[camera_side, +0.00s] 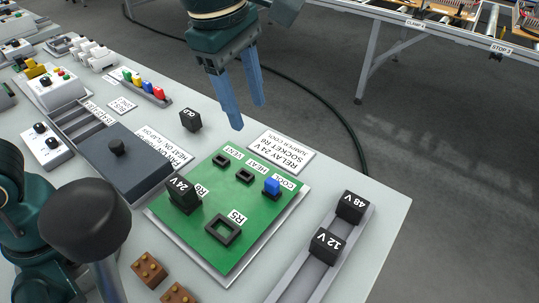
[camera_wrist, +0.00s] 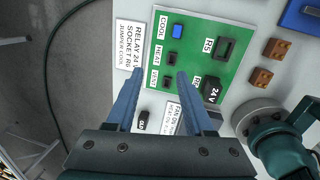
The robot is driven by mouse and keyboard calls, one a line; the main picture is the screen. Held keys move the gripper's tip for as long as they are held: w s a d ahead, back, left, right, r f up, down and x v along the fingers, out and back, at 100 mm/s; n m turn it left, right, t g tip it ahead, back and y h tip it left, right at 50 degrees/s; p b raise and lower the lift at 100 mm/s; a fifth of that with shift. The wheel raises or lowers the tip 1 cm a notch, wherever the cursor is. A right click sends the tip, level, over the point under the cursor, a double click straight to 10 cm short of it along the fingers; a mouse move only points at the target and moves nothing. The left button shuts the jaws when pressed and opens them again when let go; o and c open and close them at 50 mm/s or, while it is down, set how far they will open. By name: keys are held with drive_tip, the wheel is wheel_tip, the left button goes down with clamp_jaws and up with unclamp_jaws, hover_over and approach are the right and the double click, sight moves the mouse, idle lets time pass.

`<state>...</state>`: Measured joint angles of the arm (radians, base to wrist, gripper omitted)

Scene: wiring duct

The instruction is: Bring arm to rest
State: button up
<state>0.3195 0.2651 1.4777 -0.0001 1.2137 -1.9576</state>
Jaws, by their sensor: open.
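My gripper (camera_side: 247,116) is open and empty, held above the far edge of the green board (camera_side: 252,225). Its two blue fingers also show apart in the wrist view (camera_wrist: 156,82). The black 24 V relay (camera_side: 184,195) sits at the R6 position on the board. The R5 socket (camera_side: 223,228) is an empty black frame. A blue jumper (camera_side: 271,186) stands at COOL. The HEAT socket (camera_side: 244,175) and VENT socket (camera_side: 220,160) look empty. In the wrist view the relay (camera_wrist: 210,90) and the blue jumper (camera_wrist: 178,31) show on the board.
Black 48 V (camera_side: 351,207) and 12 V (camera_side: 326,246) blocks sit in a rail at right. A small black OLD block (camera_side: 190,120) lies behind the board. A grey box with a knob (camera_side: 117,148) and brown blocks (camera_side: 149,269) stand nearby. Free floor lies beyond the table edge.

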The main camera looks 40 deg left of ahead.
drive_tip(key=s+a+r+m+t, duration=0.3)
drive_tip(key=s+a+r+m, duration=0.1)
drive_tip(key=s+a+m, duration=0.3)
drive_tip(key=s+a+f+m, duration=0.2)
drive_tip(key=s+f+m, duration=0.3)
drive_tip(key=m, duration=0.6)
drive_tip(key=shift+s+a+m+t+y, duration=0.3)
drive_tip(key=shift+s+a+m+y, duration=0.1)
drive_tip(key=shift+s, duration=0.05)
